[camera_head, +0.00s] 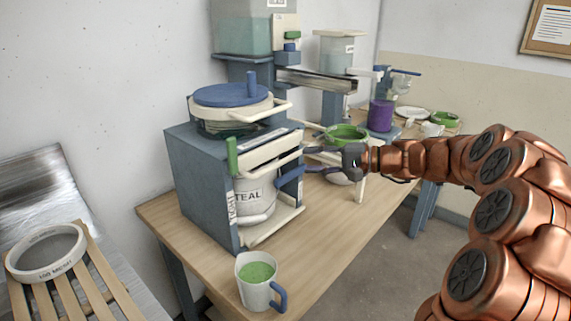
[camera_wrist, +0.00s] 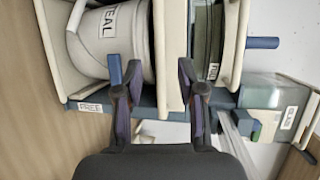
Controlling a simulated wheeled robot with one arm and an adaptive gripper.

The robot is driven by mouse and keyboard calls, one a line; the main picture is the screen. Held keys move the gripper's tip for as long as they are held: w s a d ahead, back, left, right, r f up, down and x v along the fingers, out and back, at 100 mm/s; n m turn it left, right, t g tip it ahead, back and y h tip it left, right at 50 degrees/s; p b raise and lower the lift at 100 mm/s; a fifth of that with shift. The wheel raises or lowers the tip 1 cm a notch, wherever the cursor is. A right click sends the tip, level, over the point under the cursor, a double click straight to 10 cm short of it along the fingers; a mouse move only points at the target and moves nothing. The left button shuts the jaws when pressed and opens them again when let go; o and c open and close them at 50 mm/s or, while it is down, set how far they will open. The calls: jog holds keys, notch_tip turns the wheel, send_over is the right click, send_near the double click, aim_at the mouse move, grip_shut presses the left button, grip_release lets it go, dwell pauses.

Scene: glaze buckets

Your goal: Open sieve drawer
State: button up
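The sieve drawer's cream front (camera_head: 268,150) is set in the blue-grey cabinet (camera_head: 200,180), above a white bucket (camera_head: 254,200) labelled TEAL. A green upright piece (camera_head: 232,156) stands at its left end. My gripper (camera_head: 310,160) is at the right end of the drawer front, fingers pointing at the cabinet. In the wrist view my gripper (camera_wrist: 157,72) is open, and the cream front (camera_wrist: 169,50) runs between the two fingers. I see no clear contact. The drawer looks closed. A blue lever (camera_head: 290,177) lies just below the fingers.
A mug of green glaze (camera_head: 258,280) stands on the wooden table (camera_head: 310,262) in front of the cabinet. A green bowl (camera_head: 346,134) is behind my gripper. A blue-lidded pot (camera_head: 238,100) tops the cabinet. A sieve ring (camera_head: 45,252) rests on slats at left.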

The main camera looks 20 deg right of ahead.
aim_at(288, 160)
jog(key=shift+p+x, duration=0.45)
jog(key=shift+x, duration=3.3)
grip_shut()
